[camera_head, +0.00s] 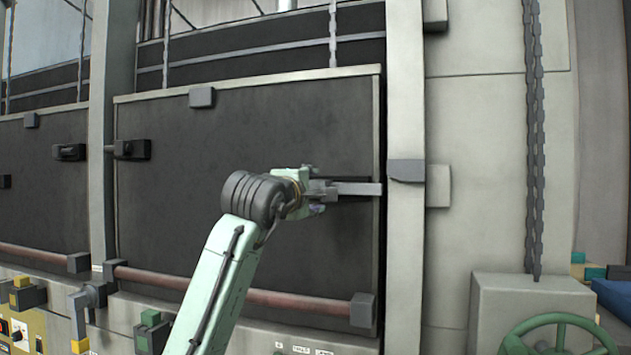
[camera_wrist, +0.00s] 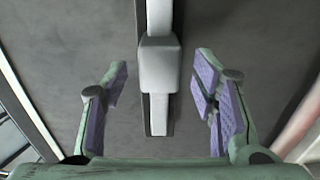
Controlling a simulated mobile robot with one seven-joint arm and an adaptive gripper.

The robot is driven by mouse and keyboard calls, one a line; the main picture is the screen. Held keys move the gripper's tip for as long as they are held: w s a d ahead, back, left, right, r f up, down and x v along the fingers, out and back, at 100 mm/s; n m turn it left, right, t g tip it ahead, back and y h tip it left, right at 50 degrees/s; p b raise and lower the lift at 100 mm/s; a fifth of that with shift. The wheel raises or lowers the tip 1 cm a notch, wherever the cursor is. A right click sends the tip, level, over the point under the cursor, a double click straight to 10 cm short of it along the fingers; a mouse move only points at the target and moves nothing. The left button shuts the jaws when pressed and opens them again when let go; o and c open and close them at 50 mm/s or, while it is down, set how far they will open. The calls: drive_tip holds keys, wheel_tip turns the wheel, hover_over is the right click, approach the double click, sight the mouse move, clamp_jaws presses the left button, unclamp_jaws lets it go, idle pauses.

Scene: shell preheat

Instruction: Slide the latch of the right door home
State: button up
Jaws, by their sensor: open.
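The right door (camera_head: 240,120) is a large dark panel with a pale frame, upright and apparently shut. Its latch is a grey horizontal bar (camera_head: 358,188) near the right edge. The bar's right end stops close to a grey keeper block (camera_head: 405,170) on the pale post, with a small gap seeming to show between them. In the wrist view the latch bar (camera_wrist: 159,112) runs up the picture and carries a raised block (camera_wrist: 160,63). My gripper (camera_head: 318,188) is open, its purple-padded fingers (camera_wrist: 162,68) on either side of the block, apart from it. The arm hides the latch's left part.
A reddish rail (camera_head: 235,292) crosses the door's lower part. Chains (camera_head: 534,140) hang at the right above a box (camera_head: 520,300) and green handwheel (camera_head: 560,330). A control panel (camera_head: 40,325) with switches lies lower left. The dark door face around my gripper is clear.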

sight(315, 190)
drive_tip(key=shift+p+x, duration=0.6)
drive_tip(key=shift+x, duration=1.25)
drive_tip(key=shift+c, duration=0.5)
clamp_jaws()
